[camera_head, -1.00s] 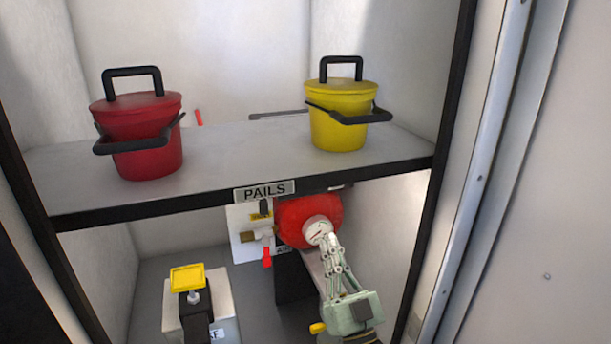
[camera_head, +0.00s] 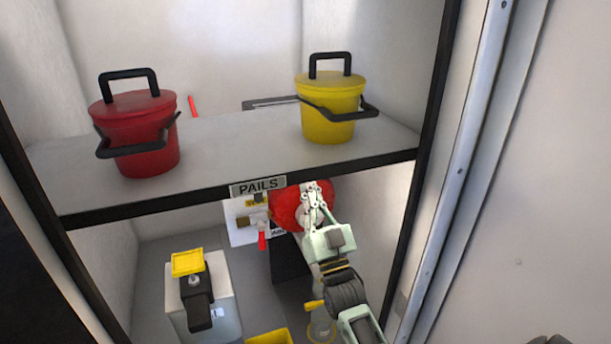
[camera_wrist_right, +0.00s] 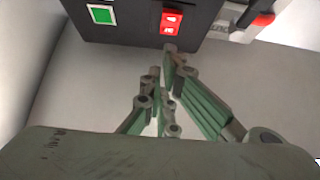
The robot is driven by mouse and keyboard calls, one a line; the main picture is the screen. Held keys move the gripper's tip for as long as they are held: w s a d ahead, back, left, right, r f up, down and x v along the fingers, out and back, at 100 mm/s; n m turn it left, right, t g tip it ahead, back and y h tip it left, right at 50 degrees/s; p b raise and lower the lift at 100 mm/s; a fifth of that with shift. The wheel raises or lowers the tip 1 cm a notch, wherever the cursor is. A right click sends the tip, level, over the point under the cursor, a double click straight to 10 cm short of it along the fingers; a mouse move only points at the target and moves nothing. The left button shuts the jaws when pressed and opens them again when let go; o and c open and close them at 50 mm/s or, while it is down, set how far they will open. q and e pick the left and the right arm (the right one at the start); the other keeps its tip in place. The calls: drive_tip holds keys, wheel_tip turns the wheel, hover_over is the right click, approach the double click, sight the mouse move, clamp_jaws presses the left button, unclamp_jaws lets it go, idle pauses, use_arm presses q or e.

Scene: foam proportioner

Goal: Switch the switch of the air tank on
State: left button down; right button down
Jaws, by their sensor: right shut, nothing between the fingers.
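The red air tank (camera_head: 286,207) sits under the shelf, partly hidden behind my right gripper (camera_head: 312,186), which reaches up from below in the head view. In the right wrist view a black panel (camera_wrist_right: 130,18) carries a red rocker switch (camera_wrist_right: 171,22) with white marks and a green square (camera_wrist_right: 102,14). My right gripper (camera_wrist_right: 170,50) is shut and empty, its fingertips at the panel's lower edge just below the red switch. I cannot tell if they touch it. My left gripper is not in view.
A red pail (camera_head: 138,130) and a yellow pail (camera_head: 331,105) stand on the shelf (camera_head: 225,150) above my right arm. A red-handled valve (camera_head: 262,240) is left of the tank. A white container with a yellow top (camera_head: 187,263) stands lower left. The cabinet's right wall is close.

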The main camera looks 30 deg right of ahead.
drive_tip(key=shift+w+d+f+p, duration=0.2)
drive_tip(key=shift+w, duration=0.6)
drive_tip(key=shift+w+d+f+p, duration=0.15)
drive_tip(key=shift+w+d+f, duration=0.05)
drive_tip(key=shift+w, duration=0.6)
